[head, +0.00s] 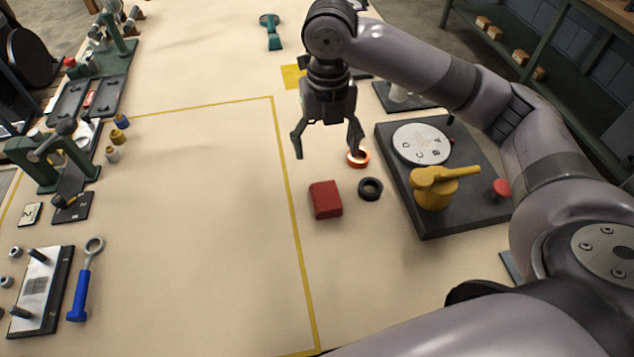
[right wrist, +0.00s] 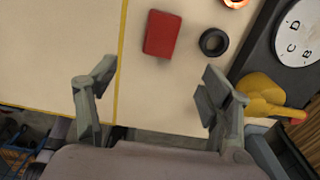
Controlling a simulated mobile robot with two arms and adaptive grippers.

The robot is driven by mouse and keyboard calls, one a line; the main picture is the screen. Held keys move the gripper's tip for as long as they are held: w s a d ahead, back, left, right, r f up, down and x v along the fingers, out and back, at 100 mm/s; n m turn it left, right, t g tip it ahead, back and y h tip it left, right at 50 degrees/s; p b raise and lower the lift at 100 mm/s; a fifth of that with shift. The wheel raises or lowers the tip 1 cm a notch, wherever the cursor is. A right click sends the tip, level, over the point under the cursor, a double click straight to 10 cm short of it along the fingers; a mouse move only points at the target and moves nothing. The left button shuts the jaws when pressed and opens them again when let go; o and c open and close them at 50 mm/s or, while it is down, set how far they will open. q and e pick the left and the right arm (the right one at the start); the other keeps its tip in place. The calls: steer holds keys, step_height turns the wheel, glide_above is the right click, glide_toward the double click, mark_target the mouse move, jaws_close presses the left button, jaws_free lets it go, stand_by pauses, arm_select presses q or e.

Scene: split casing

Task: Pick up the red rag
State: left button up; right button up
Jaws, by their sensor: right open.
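The red rag (head: 325,199) lies on the table as a small folded block, just right of the yellow line. It also shows in the right wrist view (right wrist: 162,34), above the gap between the fingers. My right gripper (head: 327,147) is open and empty. In the head view it hangs above the table, farther back than the rag and apart from it. Its two fingers also show in the right wrist view (right wrist: 160,82). My left gripper is in neither view.
A black ring (head: 370,189) lies right of the rag, and a glowing orange ring (head: 357,158) lies behind it. A dark board (head: 463,222) with a lettered dial (head: 421,144) and yellow lever (head: 436,187) stands to the right. Table left of the yellow line (head: 289,215) is largely clear.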

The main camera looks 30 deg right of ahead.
step_height(320, 180, down, 5)
glide_above(326, 195)
step_height(326, 195, down, 5)
steer(key=shift+a+f, duration=0.1)
steer(key=shift+s+f, duration=0.1)
steer(key=shift+f, duration=0.45)
step_height(326, 195, down, 5)
steer(key=shift+f+p, duration=0.15)
steer(key=shift+p, duration=0.4)
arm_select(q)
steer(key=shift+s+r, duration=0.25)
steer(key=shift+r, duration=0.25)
arm_select(e)
steer(key=shift+c, duration=0.4)
steer(key=c, duration=1.2)
steer(key=shift+o, duration=0.2)
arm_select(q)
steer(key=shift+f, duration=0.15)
arm_select(e)
step_height(326, 195, up, 20)
